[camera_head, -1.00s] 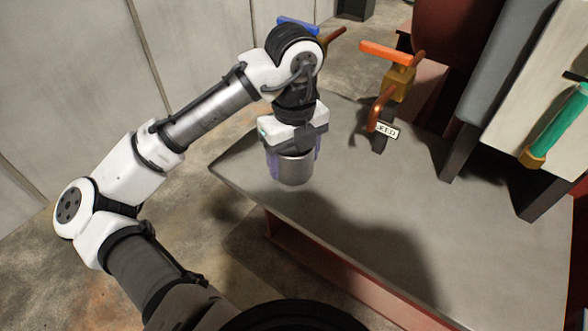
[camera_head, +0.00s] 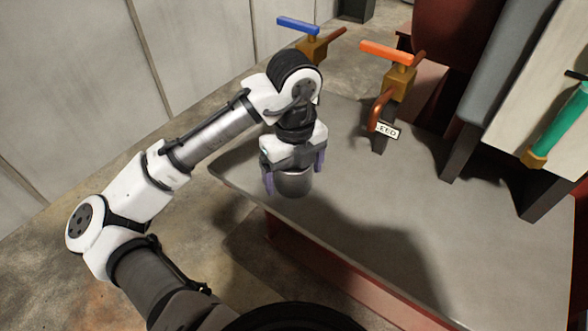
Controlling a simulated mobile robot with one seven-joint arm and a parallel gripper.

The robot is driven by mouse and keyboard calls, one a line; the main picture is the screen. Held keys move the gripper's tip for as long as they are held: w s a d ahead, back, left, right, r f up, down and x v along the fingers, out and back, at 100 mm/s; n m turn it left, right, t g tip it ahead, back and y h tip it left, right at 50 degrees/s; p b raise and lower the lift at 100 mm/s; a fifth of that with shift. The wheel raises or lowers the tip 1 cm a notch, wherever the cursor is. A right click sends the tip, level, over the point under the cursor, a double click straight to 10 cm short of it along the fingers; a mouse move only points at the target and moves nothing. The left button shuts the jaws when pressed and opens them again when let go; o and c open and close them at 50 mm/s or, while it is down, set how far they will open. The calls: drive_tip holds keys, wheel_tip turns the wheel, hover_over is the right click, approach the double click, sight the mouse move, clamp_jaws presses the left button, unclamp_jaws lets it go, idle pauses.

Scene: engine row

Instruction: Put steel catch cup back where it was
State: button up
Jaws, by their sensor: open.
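The steel catch cup (camera_head: 293,184) is a short shiny metal cylinder at the left front part of the grey bench top (camera_head: 400,230). My gripper (camera_head: 294,180) points down over it with its purple-grey fingers apart, one on each side of the cup. The jaws are open. The gripper body hides the cup's upper part. The cup looks upright and appears to rest on the bench, though its base contact is hard to judge.
An orange-handled brass valve (camera_head: 398,75) with a copper spout and a label plate (camera_head: 387,131) stands behind and right. A blue-handled valve (camera_head: 311,45) is farther back. Dark machine legs (camera_head: 462,150) and a green-handled part (camera_head: 562,125) are at right. The bench middle is clear.

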wheel_tip(320, 180, up, 12)
drive_tip(key=p, duration=0.1)
drive_tip(key=shift+r, duration=0.15)
idle(0.3)
